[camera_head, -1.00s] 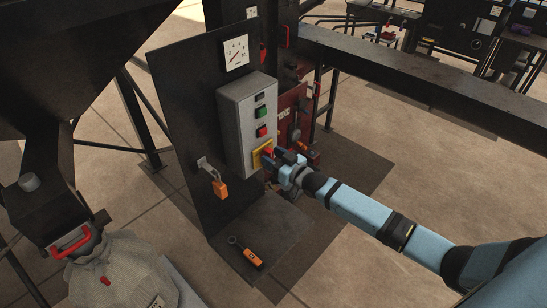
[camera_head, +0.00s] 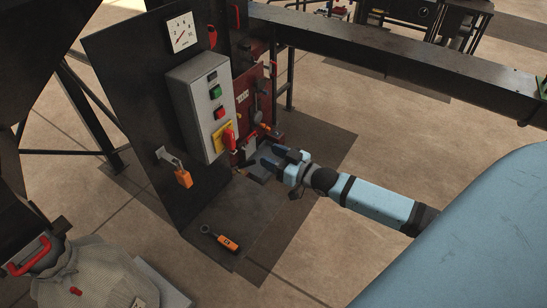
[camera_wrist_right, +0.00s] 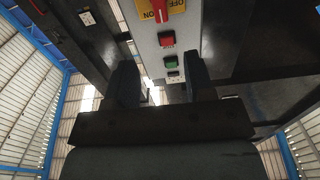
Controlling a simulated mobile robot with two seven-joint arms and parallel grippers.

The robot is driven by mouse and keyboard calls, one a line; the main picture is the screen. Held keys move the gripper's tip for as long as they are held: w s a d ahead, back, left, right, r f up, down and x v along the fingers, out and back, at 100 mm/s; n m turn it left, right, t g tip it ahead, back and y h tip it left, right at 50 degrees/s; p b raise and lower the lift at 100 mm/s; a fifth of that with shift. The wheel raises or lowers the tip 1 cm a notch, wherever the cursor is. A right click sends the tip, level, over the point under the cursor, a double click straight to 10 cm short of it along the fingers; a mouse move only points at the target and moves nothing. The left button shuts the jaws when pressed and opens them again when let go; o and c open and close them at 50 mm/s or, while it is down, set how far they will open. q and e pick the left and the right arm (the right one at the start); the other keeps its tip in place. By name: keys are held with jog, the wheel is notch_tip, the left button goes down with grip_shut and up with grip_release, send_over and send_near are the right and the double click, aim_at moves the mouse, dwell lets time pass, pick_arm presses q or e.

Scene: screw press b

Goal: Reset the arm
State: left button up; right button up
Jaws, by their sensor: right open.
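My right gripper (camera_head: 270,155) is open and empty, a little to the right of the grey control box (camera_head: 199,110) and apart from it. The box carries a green button (camera_head: 215,91), a red button (camera_head: 221,113) and a red switch handle (camera_head: 229,137) on a yellow plate (camera_head: 218,140). The right wrist view shows my open fingers (camera_wrist_right: 161,84) with nothing between them. There the red handle (camera_wrist_right: 160,9) sits on the yellow OFF/ON plate (camera_wrist_right: 178,14), beyond the fingertips. My left gripper is out of view.
An orange-handled tool (camera_head: 227,243) lies on the dark base plate. Floor (camera_head: 320,240) is clear at right.

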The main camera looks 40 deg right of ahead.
jog(key=shift+s, duration=0.1)
dwell(0.7)
jog(key=s+a+f+g+h, duration=0.1)
jog(key=s+a+f+g, duration=0.2)
jog(key=s+a+f, duration=0.3)
jog(key=s+a+f+g+h+p, duration=0.1)
jog(key=s+a+f, duration=0.6)
jog(key=s, duration=0.8)
jog(key=a+g+h, duration=0.1)
jog(key=a+g, duration=0.1)
jog(key=a, duration=0.1)
jog(key=shift+f+m, duration=0.15)
jog(key=shift+m, duration=0.25)
